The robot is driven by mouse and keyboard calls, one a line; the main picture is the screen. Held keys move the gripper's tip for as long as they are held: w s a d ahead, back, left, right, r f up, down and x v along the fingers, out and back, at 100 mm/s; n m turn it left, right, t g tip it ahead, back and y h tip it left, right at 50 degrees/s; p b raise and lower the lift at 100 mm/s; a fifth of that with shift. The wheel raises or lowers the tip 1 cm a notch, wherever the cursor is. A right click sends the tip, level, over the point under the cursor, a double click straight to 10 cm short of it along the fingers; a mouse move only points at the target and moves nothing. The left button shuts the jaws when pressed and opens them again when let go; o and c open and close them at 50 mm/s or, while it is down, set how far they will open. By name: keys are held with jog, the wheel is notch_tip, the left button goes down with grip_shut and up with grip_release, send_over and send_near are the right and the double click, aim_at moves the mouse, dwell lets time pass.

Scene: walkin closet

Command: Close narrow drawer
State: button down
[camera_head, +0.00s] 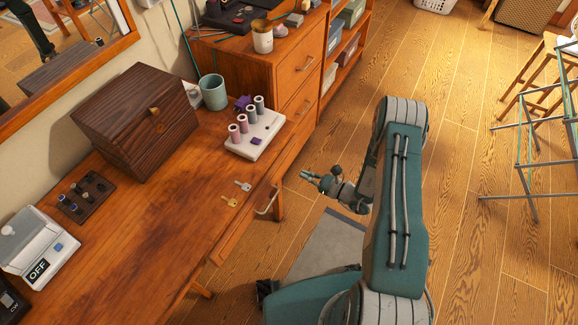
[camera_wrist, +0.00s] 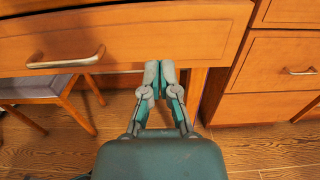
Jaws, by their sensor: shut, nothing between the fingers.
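The narrow drawer (camera_head: 251,222) is a wooden drawer under the front edge of the desk, with a curved metal handle (camera_head: 267,201). Its front (camera_wrist: 150,38) fills the upper part of the wrist view, with the handle (camera_wrist: 65,60) at the left. The front seems to stand slightly out from the desk; how far is unclear. My gripper (camera_head: 307,177) is shut and empty in front of the desk, to the right of the handle. In the wrist view, its fingertips (camera_wrist: 159,72) overlap the drawer front's lower edge; contact cannot be told.
A taller dresser (camera_head: 275,68) with several drawers adjoins the desk. The desktop holds keys (camera_head: 235,194), a white spool holder (camera_head: 257,139) and a dark wooden box (camera_head: 135,115). A stool (camera_wrist: 52,92) is under the desk. The floor at right is open, with a metal rack (camera_head: 540,130).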

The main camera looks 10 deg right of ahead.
aim_at(283, 164)
jog(key=x, duration=0.5)
jog(key=shift+s+a, duration=0.15)
jog(key=shift+a, duration=0.05)
jog(key=shift+w+a, duration=0.25)
jog(key=shift+w, duration=0.35)
jog(key=shift+a, duration=0.1)
jog(key=shift+a, duration=0.2)
jog(key=x, duration=0.4)
jog(key=shift+w+a, duration=0.2)
jog(key=shift+w, duration=0.1)
jog(key=shift+d, duration=0.1)
